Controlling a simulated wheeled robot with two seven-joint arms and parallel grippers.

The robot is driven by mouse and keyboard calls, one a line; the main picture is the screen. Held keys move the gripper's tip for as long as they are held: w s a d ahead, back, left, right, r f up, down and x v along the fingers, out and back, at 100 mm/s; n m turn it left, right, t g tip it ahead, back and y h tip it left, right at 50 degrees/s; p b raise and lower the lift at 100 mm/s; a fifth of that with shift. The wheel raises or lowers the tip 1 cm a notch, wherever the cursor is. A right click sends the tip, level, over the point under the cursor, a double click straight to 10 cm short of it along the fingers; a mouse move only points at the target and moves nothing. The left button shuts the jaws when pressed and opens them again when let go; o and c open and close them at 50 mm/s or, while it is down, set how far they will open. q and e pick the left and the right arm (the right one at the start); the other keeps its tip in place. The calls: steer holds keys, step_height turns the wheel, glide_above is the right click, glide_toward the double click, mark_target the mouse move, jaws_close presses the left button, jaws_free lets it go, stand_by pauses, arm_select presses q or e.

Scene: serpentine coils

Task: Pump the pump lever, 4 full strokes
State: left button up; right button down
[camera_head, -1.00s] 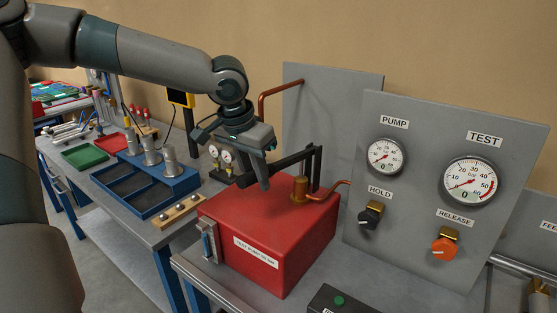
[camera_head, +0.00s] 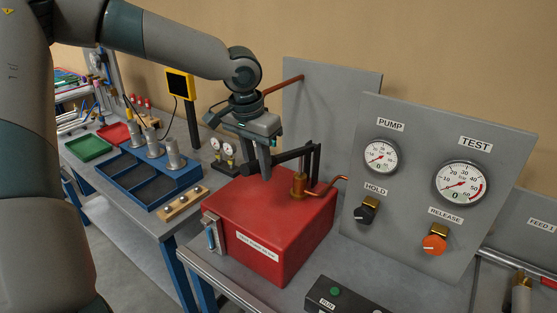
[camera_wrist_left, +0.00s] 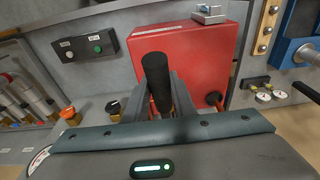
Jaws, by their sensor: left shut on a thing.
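The pump is a red box (camera_head: 262,232) on the grey bench, with a brass cylinder (camera_head: 299,186) on its top. A black pump lever (camera_head: 293,155) reaches from a black upright beside the cylinder toward my left gripper (camera_head: 265,174). The gripper points down above the box and is shut on the lever's handle. In the left wrist view the dark round handle (camera_wrist_left: 157,82) stands between the fingers, which partly hide it. My right gripper is in neither view.
A grey panel behind the pump carries a PUMP gauge (camera_head: 380,156), a TEST gauge (camera_head: 461,184), a black HOLD knob (camera_head: 365,212) and an orange RELEASE knob (camera_head: 434,243). A button box (camera_head: 340,298) sits in front. Left stands a bench with a blue tray (camera_head: 128,178).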

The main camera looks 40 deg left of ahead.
arm_select(q)
steer(key=r+p, duration=0.2)
steer(key=p, duration=0.1)
steer(key=shift+w+r+g, duration=0.25)
steer(key=shift+w+g, duration=0.1)
steer(key=shift+g, duration=0.05)
steer(key=shift+w+p, duration=0.1)
steer(key=shift+p, duration=0.35)
steer(key=shift+w+a+r+g, duration=0.1)
steer(key=shift+w+r+g, duration=0.2)
steer(key=shift+r, duration=0.1)
steer(key=shift+g, duration=0.9)
steer(key=shift+w+r, duration=0.3)
steer(key=shift+r, duration=0.35)
steer(key=shift+w+r, duration=0.25)
steer(key=shift+r, duration=0.35)
steer(key=shift+w+r, duration=0.3)
steer(key=shift+r, duration=0.35)
steer(key=shift+f, duration=0.1)
